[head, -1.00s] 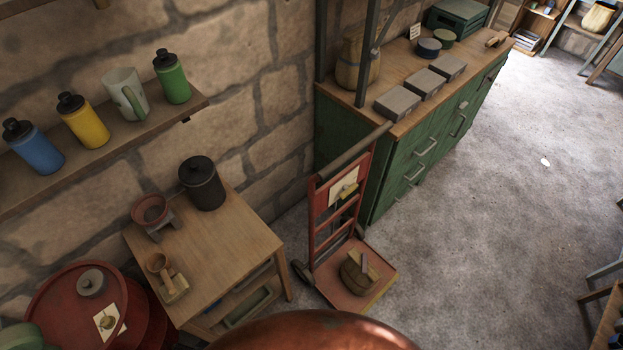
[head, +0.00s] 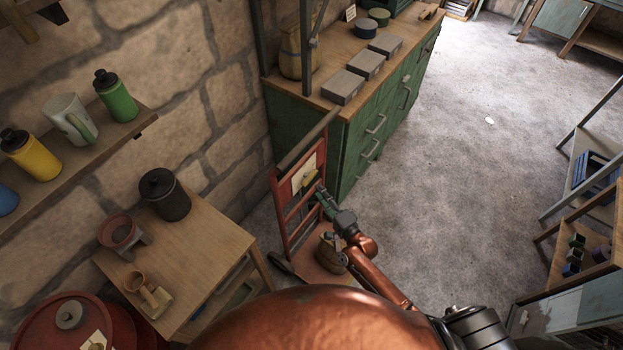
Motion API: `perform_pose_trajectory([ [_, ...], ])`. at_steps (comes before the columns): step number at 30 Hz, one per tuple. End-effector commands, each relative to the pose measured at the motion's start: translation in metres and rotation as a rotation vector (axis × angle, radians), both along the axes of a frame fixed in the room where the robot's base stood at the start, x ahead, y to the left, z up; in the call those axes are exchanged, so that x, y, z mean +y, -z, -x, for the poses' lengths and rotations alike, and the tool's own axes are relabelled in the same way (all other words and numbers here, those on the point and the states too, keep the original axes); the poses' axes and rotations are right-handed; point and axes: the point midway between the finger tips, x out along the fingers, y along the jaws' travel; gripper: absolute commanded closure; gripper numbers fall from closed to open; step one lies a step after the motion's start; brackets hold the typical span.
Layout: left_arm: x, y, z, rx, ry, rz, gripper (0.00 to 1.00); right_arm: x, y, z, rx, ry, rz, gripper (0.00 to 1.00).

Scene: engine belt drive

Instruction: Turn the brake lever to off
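A red hand truck (head: 276,190) stands beside the green cabinet. A pale plate (head: 299,174) is fixed to its upper frame. A small yellow lever (head: 310,176) shows on this plate; I take it for the brake lever, and its markings are too small to read. My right gripper (head: 317,190) reaches in from the lower right, with its fingertips at or just below the lever. I cannot tell whether they touch it or how far the fingers are apart. The gripper partly covers the truck's frame. My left gripper is not in view.
A wooden stand (head: 205,238) with a dark canister (head: 164,194) is left of the truck. The green cabinet (head: 355,150) with grey blocks is behind it. A round wooden object (head: 329,252) sits on the truck's base, partly hidden by my arm. Open floor lies right.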

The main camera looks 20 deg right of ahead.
Motion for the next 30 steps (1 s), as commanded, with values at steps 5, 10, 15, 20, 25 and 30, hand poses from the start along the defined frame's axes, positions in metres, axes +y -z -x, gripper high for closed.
perform_pose_trajectory([
  [5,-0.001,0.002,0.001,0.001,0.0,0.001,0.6,0.006,-0.005,-0.02,-0.007,0.0,-0.016,0.68],
  [10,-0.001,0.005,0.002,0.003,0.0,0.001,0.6,0.013,-0.004,-0.047,-0.006,0.001,-0.014,0.68],
  [15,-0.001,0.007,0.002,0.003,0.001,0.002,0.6,0.018,-0.004,-0.067,-0.006,0.0,-0.013,0.68],
  [20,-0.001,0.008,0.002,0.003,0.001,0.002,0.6,0.021,-0.004,-0.075,-0.005,0.0,-0.012,0.68],
  [25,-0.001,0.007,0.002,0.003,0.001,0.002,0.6,0.021,-0.004,-0.075,-0.005,0.0,-0.012,0.68],
  [30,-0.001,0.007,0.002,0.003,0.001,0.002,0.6,0.021,-0.004,-0.075,-0.005,0.0,-0.011,0.74],
])
